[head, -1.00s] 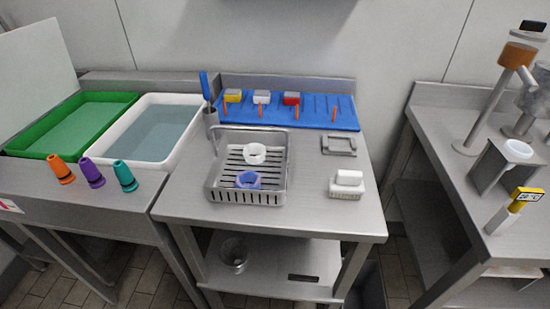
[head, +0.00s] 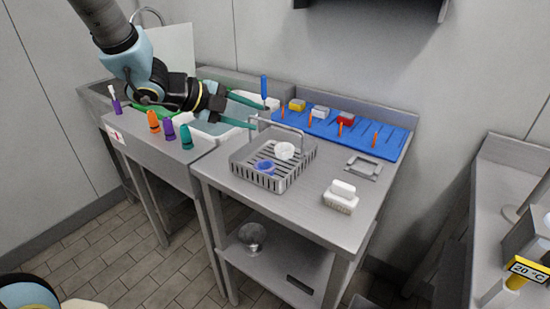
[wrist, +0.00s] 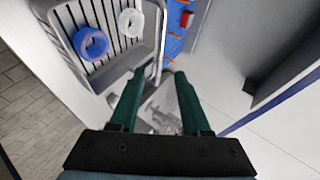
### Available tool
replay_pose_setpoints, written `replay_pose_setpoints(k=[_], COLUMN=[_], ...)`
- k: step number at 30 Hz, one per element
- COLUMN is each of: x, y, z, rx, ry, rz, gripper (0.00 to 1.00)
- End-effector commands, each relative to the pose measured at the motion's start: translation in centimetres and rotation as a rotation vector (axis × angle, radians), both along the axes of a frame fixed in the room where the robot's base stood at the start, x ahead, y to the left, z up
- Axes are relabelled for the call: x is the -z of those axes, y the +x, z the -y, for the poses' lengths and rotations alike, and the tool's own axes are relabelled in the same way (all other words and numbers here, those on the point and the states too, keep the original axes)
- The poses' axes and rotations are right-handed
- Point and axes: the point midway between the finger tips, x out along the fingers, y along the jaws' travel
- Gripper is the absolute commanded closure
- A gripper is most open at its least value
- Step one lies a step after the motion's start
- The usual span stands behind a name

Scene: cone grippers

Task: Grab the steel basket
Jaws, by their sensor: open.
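The steel basket (head: 262,172) is a grey slotted tray with a raised handle (head: 277,127) at its back edge. It stands on the steel table and holds a blue ring (head: 264,167) and a white ring (head: 285,151). My gripper (head: 253,112) has two long green fingers. It is open and empty, reaching in from the left near the handle. In the wrist view my gripper (wrist: 158,75) points toward the basket's handle bar (wrist: 161,45), and the basket (wrist: 97,73) lies at the upper left. I cannot tell whether the fingers are around the bar.
A blue mat (head: 360,132) with orange pegs and small coloured blocks lies behind. A blue-handled tool (head: 264,87) stands close to my gripper. A white block (head: 341,197) and a grey frame (head: 364,166) are at right. Coloured cones (head: 170,129) line the sink's front edge.

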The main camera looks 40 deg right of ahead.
Motion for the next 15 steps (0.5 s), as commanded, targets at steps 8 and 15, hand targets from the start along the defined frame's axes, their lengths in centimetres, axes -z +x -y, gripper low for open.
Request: replay_pose_setpoints(k=[8,15], x=[1.6,2.7], y=[-0.5,-0.8], z=[2.7,4.7], rx=[-0.003,-0.003], ry=[0.002,0.003], rz=[-0.001,-0.006], gripper=[0.53,0.53])
